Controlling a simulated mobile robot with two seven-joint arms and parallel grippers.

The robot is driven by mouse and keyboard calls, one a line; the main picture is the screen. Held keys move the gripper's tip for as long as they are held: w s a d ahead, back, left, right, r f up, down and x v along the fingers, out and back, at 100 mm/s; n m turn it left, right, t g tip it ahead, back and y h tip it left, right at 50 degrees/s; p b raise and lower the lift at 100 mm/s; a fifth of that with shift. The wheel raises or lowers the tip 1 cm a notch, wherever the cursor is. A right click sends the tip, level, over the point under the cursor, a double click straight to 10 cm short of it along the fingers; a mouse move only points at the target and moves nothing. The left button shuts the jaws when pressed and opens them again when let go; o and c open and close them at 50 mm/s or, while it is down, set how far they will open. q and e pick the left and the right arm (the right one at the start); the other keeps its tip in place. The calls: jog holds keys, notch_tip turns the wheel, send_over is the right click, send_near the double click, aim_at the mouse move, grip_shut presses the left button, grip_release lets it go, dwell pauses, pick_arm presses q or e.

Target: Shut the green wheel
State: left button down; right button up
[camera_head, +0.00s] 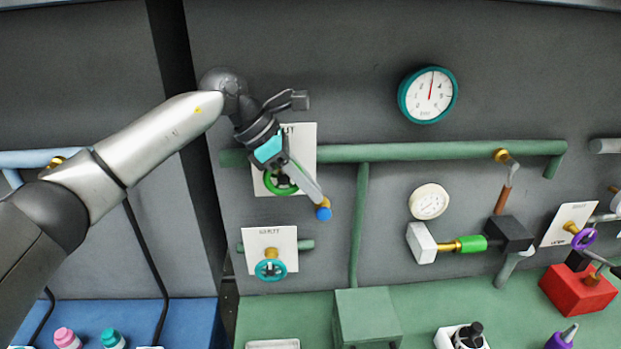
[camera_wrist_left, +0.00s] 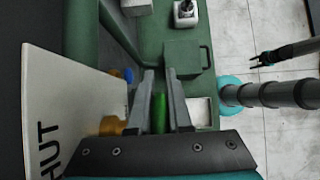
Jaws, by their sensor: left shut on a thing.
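The green wheel (camera_head: 268,184) is on the wall in front of a white sign plate (camera_head: 297,135), below the upper green pipe. My left gripper (camera_head: 288,182) is at the wheel and partly covers it. In the left wrist view my left gripper (camera_wrist_left: 160,92) has its two fingers on either side of the green wheel (camera_wrist_left: 160,114), shut on its rim. Only a small part of the rim shows there. A brass part (camera_wrist_left: 112,125) shows beside the fingers. My right gripper (camera_wrist_left: 262,59) is away at the upper right over the floor, its fingers apart and empty.
A teal wheel (camera_head: 271,270) on a lower plate sits just below. A brass fitting with a blue tip (camera_head: 323,212) is close to the right of my left gripper. A green box (camera_head: 367,315) stands on the green bench. The wall right of the vertical pipe is partly clear.

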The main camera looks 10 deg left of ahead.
dwell(0.4)
pick_arm(q)
jog(key=c, duration=0.8)
grip_release()
jog(key=shift+c, duration=0.2)
jog(key=b+v, duration=0.1)
jog(key=v, duration=0.6)
jog(key=shift+s+a+r, duration=0.1)
jog(key=shift+r, duration=0.15)
